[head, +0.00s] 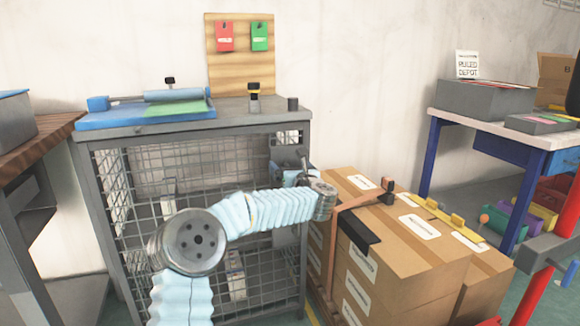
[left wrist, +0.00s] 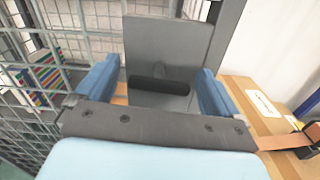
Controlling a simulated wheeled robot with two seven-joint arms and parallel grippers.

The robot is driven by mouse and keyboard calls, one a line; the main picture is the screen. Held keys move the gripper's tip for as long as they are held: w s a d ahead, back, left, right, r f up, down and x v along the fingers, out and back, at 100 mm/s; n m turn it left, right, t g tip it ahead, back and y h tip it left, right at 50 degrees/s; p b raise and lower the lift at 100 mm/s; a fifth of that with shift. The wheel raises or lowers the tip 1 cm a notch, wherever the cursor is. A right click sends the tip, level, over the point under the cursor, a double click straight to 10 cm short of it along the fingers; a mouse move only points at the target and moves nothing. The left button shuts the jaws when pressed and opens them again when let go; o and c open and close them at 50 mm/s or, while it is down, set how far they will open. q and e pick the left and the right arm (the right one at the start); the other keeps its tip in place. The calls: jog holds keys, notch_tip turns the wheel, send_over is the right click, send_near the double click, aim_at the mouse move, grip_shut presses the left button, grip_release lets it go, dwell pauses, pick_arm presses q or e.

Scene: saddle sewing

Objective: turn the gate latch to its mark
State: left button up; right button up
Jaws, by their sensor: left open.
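The gate latch is a dark bar (left wrist: 160,86) on a grey plate (left wrist: 165,40) in the left wrist view. The bar lies about level across the plate. My left gripper (left wrist: 155,90) is open, with one blue finger on each side of the bar. I cannot tell whether the fingers touch it. In the head view the latch plate (head: 288,155) is on the right front of the wire cage (head: 150,190), and my left arm reaches to it and hides part of it. I cannot make out the mark. My right gripper is not in view.
Stacked cardboard boxes (head: 400,246) stand close to the right of the cage, with an orange strap (head: 350,200) over them. A blue-legged table (head: 430,158) stands farther right.

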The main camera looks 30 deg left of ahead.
pick_arm(q)
jog(key=shift+w+a, duration=0.1)
jog(key=shift+c, duration=0.4)
jog(key=c, duration=0.9)
